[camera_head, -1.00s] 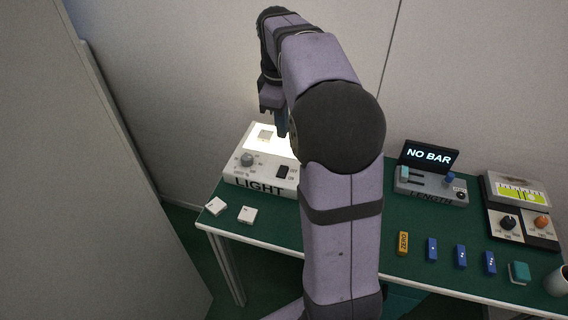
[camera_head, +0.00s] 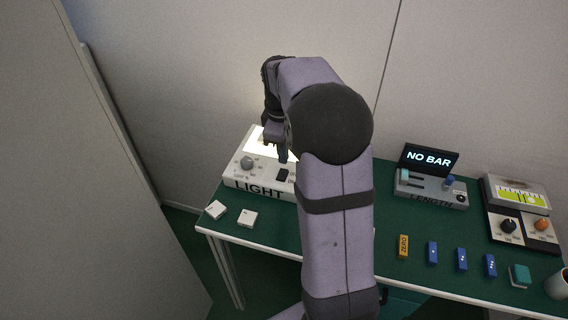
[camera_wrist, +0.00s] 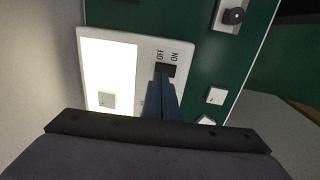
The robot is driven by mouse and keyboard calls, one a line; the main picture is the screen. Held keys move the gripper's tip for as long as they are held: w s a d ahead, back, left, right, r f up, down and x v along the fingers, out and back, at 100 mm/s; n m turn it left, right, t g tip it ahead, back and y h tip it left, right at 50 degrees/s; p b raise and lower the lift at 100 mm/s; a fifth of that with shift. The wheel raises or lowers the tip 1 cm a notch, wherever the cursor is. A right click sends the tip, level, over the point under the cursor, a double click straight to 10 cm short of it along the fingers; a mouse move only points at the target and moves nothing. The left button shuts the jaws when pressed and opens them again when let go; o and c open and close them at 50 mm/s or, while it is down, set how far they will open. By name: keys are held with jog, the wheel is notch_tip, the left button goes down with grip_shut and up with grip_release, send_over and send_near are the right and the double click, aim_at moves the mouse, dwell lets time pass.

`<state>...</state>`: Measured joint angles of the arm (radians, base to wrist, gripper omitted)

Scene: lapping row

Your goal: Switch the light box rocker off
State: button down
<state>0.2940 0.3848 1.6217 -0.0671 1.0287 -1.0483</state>
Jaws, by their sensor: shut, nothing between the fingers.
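The light box (camera_head: 236,181) stands at the left end of the green table, its panel glowing white. Its black rocker (camera_head: 283,174) is on the front right of the box, beside the knob (camera_head: 247,163). In the wrist view the rocker (camera_wrist: 167,69) sits beside the OFF and ON marks. My gripper (camera_head: 282,157) is shut and empty, pointing down just above and behind the rocker. In the wrist view my closed fingertips (camera_wrist: 163,78) overlap the near edge of the rocker; I cannot tell whether they touch it. The panel (camera_wrist: 110,72) is lit, with a small square piece on it.
Two white tiles (camera_head: 216,209) (camera_head: 247,217) lie in front of the box. A wall is close behind the table.

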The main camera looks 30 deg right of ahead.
aim_at(285, 171)
jog(key=shift+w+d+f, duration=0.1)
jog(key=shift+f, duration=1.1)
jog(key=shift+w+d+f, duration=0.1)
jog(key=shift+f, duration=1.1)
jog(key=shift+p, duration=0.3)
